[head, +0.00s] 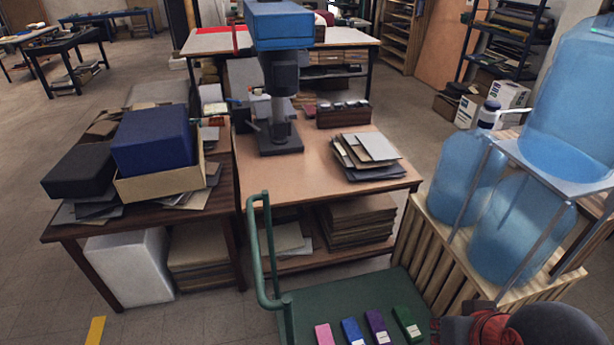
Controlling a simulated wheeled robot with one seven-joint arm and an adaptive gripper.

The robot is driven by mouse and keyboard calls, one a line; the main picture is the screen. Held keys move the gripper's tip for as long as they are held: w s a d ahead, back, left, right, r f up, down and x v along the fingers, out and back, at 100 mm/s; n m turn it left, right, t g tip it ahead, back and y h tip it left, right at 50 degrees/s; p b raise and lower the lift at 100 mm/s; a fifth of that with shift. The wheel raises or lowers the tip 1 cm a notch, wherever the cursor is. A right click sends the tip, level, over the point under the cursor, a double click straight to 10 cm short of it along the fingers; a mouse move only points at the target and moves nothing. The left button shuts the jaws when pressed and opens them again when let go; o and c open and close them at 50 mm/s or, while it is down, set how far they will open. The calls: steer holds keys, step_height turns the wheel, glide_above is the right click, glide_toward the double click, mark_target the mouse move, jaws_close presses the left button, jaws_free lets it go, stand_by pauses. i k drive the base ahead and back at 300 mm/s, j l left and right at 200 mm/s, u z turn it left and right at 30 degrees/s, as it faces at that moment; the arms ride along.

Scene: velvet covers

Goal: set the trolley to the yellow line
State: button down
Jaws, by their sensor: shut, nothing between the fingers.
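The trolley has a dark green flat deck (345,284) at the bottom middle of the head view, with a green tubular handle (264,250) upright at its left end. The deck's near part is cut off by the picture's lower edge. A short piece of the yellow line (95,330) shows on the floor at the bottom left, well left of the trolley with bare floor between them. My gripper (447,328) is low at the bottom right, beside the deck's right side and away from the handle. It is shut and holds nothing; its fingertips are hard to make out.
Pink, blue, purple and green small boxes (376,327) lie on the deck. A workbench (310,165) with a drill press stands behind it, and a dark table (228,195) to the left. A slatted crate (425,240) with big water bottles stands right. Floor at lower left is clear.

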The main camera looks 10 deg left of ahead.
mark_target(297, 312)
steer(key=i+j+u, duration=0.25)
steer(key=j+u, duration=0.2)
steer(key=j, duration=0.3)
steer(key=i+j+u, duration=0.25)
